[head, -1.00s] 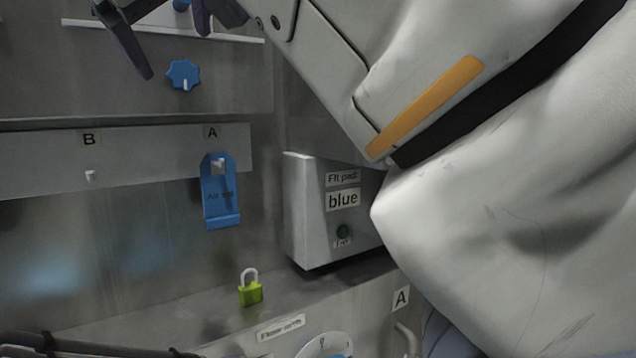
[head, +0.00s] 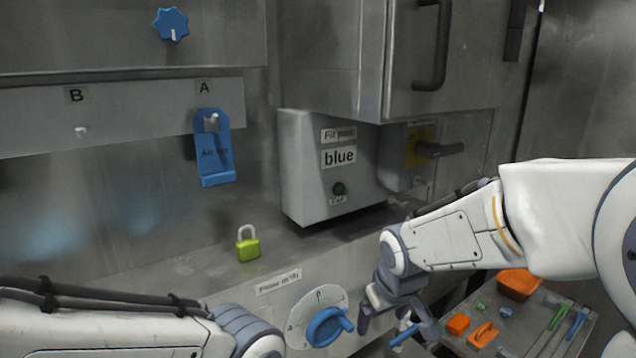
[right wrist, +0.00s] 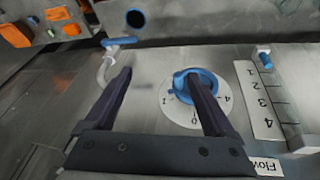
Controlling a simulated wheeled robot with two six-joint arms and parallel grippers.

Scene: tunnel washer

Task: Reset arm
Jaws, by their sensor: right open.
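My right gripper (head: 398,326) is open, low in front of the washer panel and just right of the round dial with the blue knob (head: 327,327). In the right wrist view its two dark fingers (right wrist: 160,76) are spread with nothing between them. One finger overlaps the blue dial knob (right wrist: 200,80) there; I cannot tell whether they touch. A blue-tipped handle (right wrist: 120,42) shows beyond the other finger. My left arm comes in at the lower left of the head view, and its gripper is out of the picture.
A green padlock (head: 248,245) stands on the steel ledge. A blue tag (head: 214,160) hangs from peg A. A grey box (head: 330,190) labelled "blue" and a door handle (head: 433,60) are behind. A tray (head: 545,310) with orange and green items lies lower right.

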